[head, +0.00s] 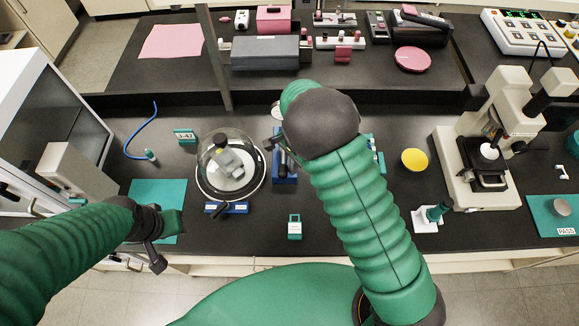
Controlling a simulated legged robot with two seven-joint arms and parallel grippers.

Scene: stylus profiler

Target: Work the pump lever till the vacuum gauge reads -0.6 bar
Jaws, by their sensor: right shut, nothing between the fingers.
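A clear bell jar (222,160) with a grey piece inside stands on a round base left of centre. A blue block (285,178), which may be part of the pump, stands just right of the jar, partly covered by my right arm. My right gripper (274,143) is shut and empty beside the upper part of this block; I cannot tell if it touches it. I cannot make out the pump lever or the gauge reading; my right arm hides part of this area. My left gripper (165,238) is over the front left bench, away from the jar; its jaw opening is unclear.
A blue hose (140,132) curls at left. A yellow disc (414,159) and a white microscope-like instrument (450,170) stand at right.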

